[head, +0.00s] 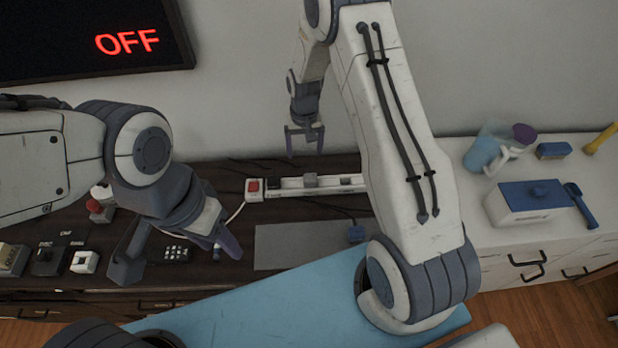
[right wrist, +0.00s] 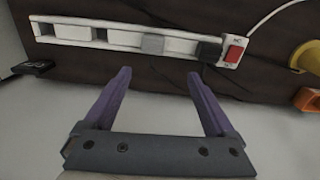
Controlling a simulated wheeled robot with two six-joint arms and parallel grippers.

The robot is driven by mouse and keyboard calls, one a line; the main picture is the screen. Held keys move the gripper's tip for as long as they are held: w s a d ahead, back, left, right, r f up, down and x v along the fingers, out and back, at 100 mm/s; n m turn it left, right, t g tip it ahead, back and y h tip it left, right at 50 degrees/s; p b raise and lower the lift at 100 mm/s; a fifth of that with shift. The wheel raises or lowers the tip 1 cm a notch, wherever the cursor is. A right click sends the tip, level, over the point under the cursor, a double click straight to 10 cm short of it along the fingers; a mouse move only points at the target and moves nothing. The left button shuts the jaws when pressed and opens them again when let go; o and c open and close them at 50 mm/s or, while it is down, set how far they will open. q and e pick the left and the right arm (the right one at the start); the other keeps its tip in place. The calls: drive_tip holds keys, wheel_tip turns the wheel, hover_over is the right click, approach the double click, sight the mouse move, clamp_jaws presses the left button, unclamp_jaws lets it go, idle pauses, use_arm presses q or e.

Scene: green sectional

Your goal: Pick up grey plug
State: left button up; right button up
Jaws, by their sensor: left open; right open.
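A small grey plug (head: 310,180) sits in the white power strip (head: 338,185) on the dark table, near the wall. In the right wrist view the grey plug (right wrist: 153,44) is near the middle of the strip, ahead of the gap between my fingers. My right gripper (head: 304,142) is open and empty, pointing down above and behind the strip, apart from the plug. It also shows in the right wrist view (right wrist: 158,76). My left gripper (head: 180,255) is open and empty over the left part of the table.
A black plug (right wrist: 208,51) sits beside the strip's red switch (head: 253,187). A white-and-blue box (head: 530,202) stands on the right cabinet. A dark screen reading OFF (head: 90,40) hangs at upper left.

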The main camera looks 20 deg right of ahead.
drive_tip(key=p, duration=0.2)
hover_over(310, 173)
drive_tip(key=f, duration=0.7)
drive_tip(key=shift+w, duration=0.25)
drive_tip(key=shift+f, duration=0.35)
wheel_tip(310, 173, down, 4)
drive_tip(key=shift+s+f+p, duration=0.1)
drive_tip(key=shift+s+p, duration=0.05)
drive_tip(key=shift+p, duration=0.9)
drive_tip(key=shift+f, duration=0.2)
clamp_jaws()
drive_tip(key=shift+r, duration=0.2)
